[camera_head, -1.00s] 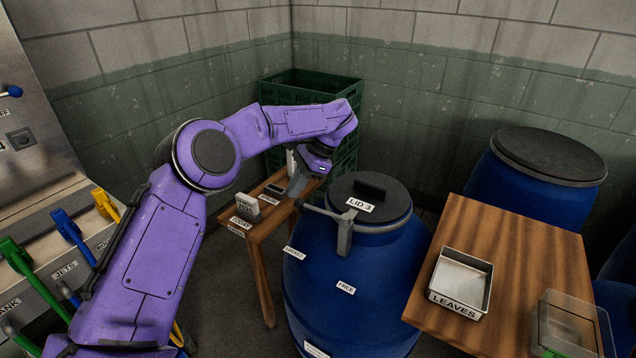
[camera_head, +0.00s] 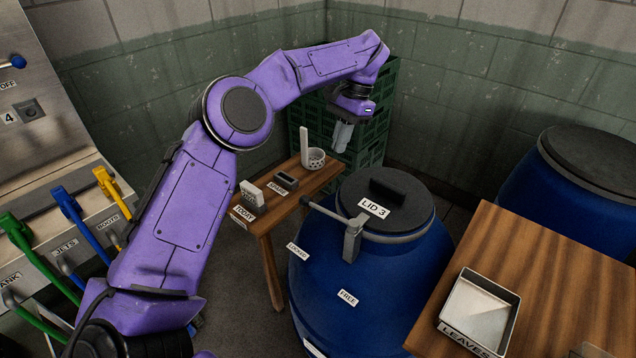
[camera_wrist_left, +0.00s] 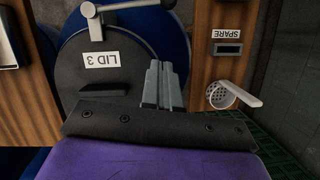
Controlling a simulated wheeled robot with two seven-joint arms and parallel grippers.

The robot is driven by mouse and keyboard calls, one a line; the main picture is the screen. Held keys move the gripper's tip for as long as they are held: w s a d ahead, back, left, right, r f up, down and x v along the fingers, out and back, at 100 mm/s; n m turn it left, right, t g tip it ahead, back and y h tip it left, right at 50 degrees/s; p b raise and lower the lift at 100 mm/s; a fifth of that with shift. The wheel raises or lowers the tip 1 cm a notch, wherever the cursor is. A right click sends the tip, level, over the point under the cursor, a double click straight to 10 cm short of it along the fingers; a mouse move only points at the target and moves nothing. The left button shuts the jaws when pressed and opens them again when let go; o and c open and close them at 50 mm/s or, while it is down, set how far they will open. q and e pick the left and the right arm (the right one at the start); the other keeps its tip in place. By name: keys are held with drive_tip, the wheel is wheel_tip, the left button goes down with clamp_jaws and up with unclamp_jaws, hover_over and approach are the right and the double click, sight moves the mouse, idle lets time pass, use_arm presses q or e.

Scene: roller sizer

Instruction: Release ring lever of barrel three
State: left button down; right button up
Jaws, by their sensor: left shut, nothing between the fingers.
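Barrel three (camera_head: 385,290) is a blue drum with a dark lid (camera_head: 405,205) marked LID 3. Its grey ring lever (camera_head: 330,213) runs from a clamp at the lid's front edge out to the left. The lever's free end is above the LOCKED label (camera_head: 298,251); the FREE label (camera_head: 348,298) is below the clamp. My left gripper (camera_head: 342,140) is shut and empty, raised behind the lid and apart from the lever. In the left wrist view, its fingers (camera_wrist_left: 163,85) point past the lid (camera_wrist_left: 105,75), and the lever (camera_wrist_left: 125,7) shows at the top edge.
A small wooden table (camera_head: 262,222) left of the barrel holds a white perforated cup (camera_head: 314,158) and a SPARE holder (camera_head: 287,181). A green crate (camera_head: 375,130) stands behind. A wooden table (camera_head: 540,260) with a LEAVES tray (camera_head: 480,308) is at right. Coloured levers line the left panel.

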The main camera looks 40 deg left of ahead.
use_arm(q)
drive_tip(key=s+a+f+p, duration=0.2)
drive_tip(key=s+f, duration=0.4)
drive_tip(key=f, duration=0.3)
drive_tip(key=shift+s+f+p, duration=0.25)
drive_tip(key=shift+f+p, duration=0.05)
drive_tip(key=shift+f, duration=0.05)
